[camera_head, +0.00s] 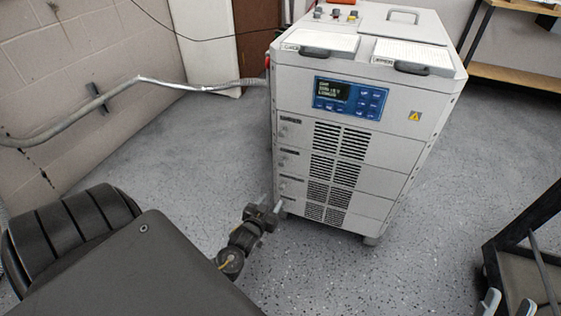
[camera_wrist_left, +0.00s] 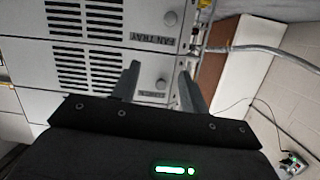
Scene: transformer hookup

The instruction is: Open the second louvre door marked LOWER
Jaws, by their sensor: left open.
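The grey cabinet (camera_head: 365,110) stands upright with several louvre doors on its front, all looking shut. The door labels are too small to read in the head view. In the left wrist view, the door lettered FAN TRAY (camera_wrist_left: 85,15) is at the top. The adjacent door (camera_wrist_left: 85,70) has a blurred label (camera_wrist_left: 152,93) and a round knob (camera_wrist_left: 161,83). My left gripper (camera_head: 274,207) is open and empty at the cabinet's lower left edge. In the wrist view its fingers (camera_wrist_left: 159,70) appear either side of that knob; contact cannot be told.
A hose (camera_head: 190,87) runs from the left wall to the cabinet's side. A dark cart (camera_head: 515,255) stands at right, and a wooden bench (camera_head: 510,77) stands behind. The floor (camera_head: 400,285) in front of the cabinet is clear.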

